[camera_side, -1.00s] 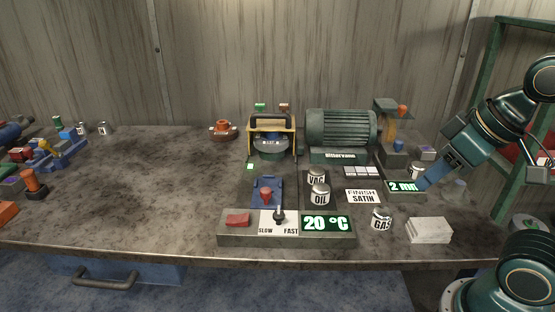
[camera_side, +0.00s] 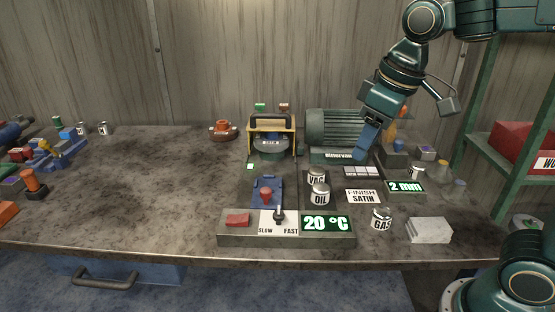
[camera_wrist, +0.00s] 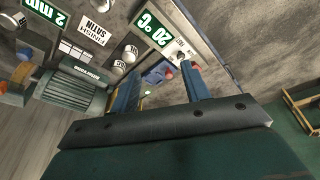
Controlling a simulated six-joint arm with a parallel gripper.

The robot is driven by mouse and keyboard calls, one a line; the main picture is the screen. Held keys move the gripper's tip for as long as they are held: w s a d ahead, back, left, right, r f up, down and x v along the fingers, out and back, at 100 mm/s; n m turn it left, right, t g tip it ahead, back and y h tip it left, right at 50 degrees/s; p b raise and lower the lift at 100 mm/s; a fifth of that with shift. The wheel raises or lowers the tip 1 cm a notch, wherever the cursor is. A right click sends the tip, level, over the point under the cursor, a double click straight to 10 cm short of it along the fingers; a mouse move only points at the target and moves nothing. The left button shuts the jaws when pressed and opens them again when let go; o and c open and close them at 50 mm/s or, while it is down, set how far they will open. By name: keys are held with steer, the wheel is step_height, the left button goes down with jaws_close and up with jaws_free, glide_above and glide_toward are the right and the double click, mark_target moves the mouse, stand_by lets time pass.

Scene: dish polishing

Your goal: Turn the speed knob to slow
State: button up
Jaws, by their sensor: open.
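The speed knob (camera_side: 279,216) is a small black knob on the panel (camera_side: 228,240) at the bench's front edge. It stands between the printed words SLOW and FAST, at the FAST side of the white label (camera_side: 265,223). My gripper (camera_side: 366,145) has blue fingers and is in the air in front of the green motor, up and to the right of the knob, touching nothing that I can make out. In the wrist view my gripper (camera_wrist: 160,90) is open, its two blue fingers apart and empty.
Next to the knob are a blue base with a red-topped lever (camera_side: 266,194), a red button (camera_side: 237,219) and a 20 °C display (camera_side: 327,224). The bench's left middle is clear.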

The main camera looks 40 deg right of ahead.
steer(key=w+a+f+n+g, duration=0.2)
steer(key=w+a, duration=0.2)
steer(key=w, duration=0.4)
steer(key=n+g, duration=0.1)
glide_above(279, 214)
step_height(279, 214, down, 5)
steer(key=shift+r, duration=0.1)
steer(key=shift+f, duration=6.9)
steer(key=c, duration=1)
